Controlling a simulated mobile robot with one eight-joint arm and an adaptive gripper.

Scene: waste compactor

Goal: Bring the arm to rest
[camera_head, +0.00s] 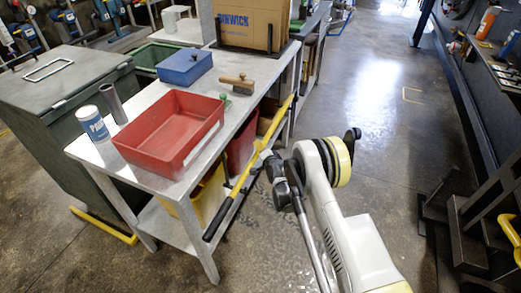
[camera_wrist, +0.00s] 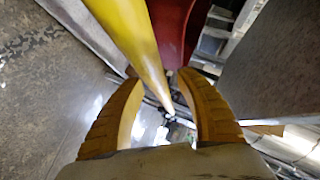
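My gripper (camera_wrist: 158,74) shows in the wrist view as two curved orange-yellow fingers standing apart. A yellow bar (camera_wrist: 138,38) runs from the top edge down past the gap between the fingertips; contact with it is not clear. In the head view my arm reaches up from the lower right, and its end lies close to the yellow bar (camera_head: 262,137). The bar slants along the bench's front side and has a black lower end (camera_head: 219,219). My fingers are too small to make out in the head view.
The metal bench (camera_head: 205,152) carries a red tray (camera_head: 172,135), a blue box (camera_head: 185,66), a brush (camera_head: 237,84), a can (camera_head: 90,124) and a carton (camera_head: 250,22). A dark bin (camera_head: 65,90) stands left. Dark metal racks line the right. The floor (camera_head: 365,90) between is clear.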

